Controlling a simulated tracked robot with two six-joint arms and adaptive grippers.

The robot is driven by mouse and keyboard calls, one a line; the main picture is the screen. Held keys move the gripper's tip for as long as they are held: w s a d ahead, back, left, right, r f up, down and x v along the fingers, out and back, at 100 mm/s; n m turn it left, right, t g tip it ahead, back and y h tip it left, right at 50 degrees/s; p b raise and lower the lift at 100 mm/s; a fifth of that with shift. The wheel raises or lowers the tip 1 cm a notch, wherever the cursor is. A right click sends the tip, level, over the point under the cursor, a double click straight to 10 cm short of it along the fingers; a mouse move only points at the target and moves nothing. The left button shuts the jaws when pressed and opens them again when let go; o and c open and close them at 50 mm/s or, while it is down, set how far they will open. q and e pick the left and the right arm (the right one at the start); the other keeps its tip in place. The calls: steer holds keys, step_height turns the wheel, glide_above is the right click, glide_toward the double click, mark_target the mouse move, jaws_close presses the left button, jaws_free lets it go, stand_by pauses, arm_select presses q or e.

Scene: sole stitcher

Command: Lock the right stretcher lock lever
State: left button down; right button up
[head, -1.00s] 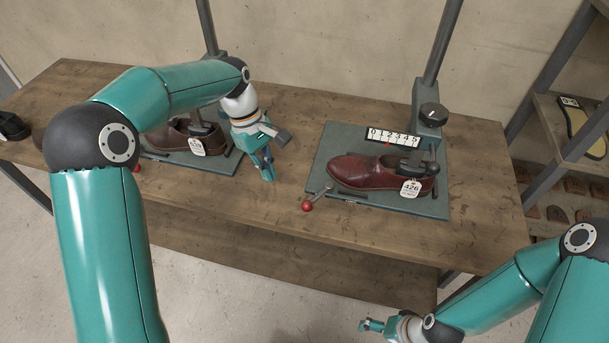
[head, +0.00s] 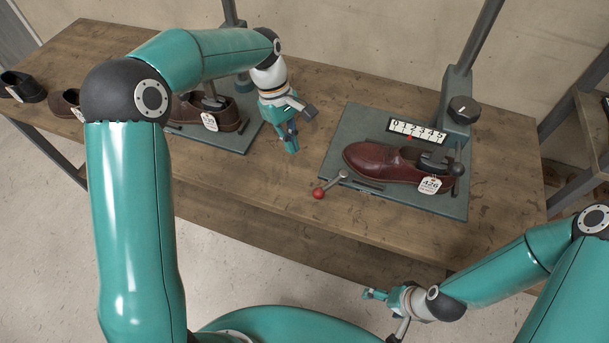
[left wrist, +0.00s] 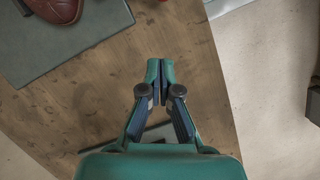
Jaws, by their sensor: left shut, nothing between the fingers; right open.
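The right stretcher's lock lever (head: 332,184) has a red ball knob (head: 318,193) and lies at the front left corner of the right grey base plate (head: 350,128). A brown-red shoe (head: 375,159) tagged 426 sits on that plate. My left gripper (head: 291,146) is shut and empty, left of the plate and behind the knob, apart from both. In the left wrist view its fingertips (left wrist: 160,64) are together over bare wood, with the plate (left wrist: 85,58) and shoe (left wrist: 58,8) at upper left. My right gripper (head: 372,293) is open and empty, low in front of the table.
A second stretcher plate (head: 240,140) with a brown shoe (head: 222,112) stands left, partly hidden by my left arm. A numbered scale (head: 417,131) and a post with a dial (head: 460,110) stand behind the right shoe. Bare tabletop (head: 270,180) lies in front of my left gripper.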

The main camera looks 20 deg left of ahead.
mark_target(331, 184)
arm_select(q)
steer(key=p+x, duration=0.1)
steer(key=x, duration=0.7)
steer(key=shift+s+d, duration=0.1)
steer(key=shift+d, duration=0.05)
steer(key=shift+s+d+f+p, duration=0.1)
steer(key=shift+s+d+p, duration=0.15)
steer(key=shift+d, duration=0.3)
steer(key=shift+s+d+f+p, duration=0.15)
steer(key=shift+s+d, duration=0.15)
steer(key=shift+d, duration=0.25)
steer(key=shift+s+d+f, duration=0.1)
steer(key=shift+s+d, duration=0.15)
steer(key=shift+d, duration=0.25)
